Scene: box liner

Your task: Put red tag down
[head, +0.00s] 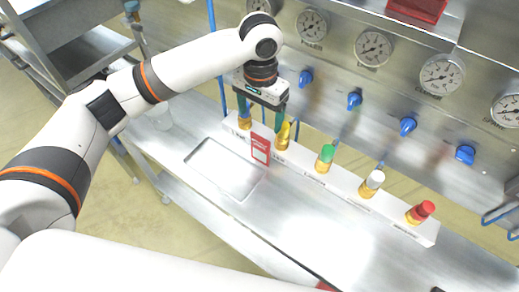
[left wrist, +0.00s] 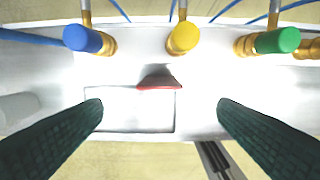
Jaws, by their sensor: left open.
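The red tag (head: 261,148) with a white label stands upright at the back right of a shallow metal tray (head: 213,189), in front of the white valve strip. In the left wrist view the red tag (left wrist: 159,80) is seen from above as a dark wedge with a red edge, at the tray's far edge. My left gripper (head: 262,112) is above and just behind the tag in the head view. Its green fingers (left wrist: 160,106) are wide apart with nothing between them, and the tag touches neither. My right gripper is not in view.
The white strip (head: 349,184) carries valves with blue, yellow, green (head: 326,156), white (head: 373,182) and red (head: 421,211) caps. Gauges and blue knobs line the panel behind. A clear beaker (head: 160,118) stands left of the tray. The steel bench right of the tray is mostly clear.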

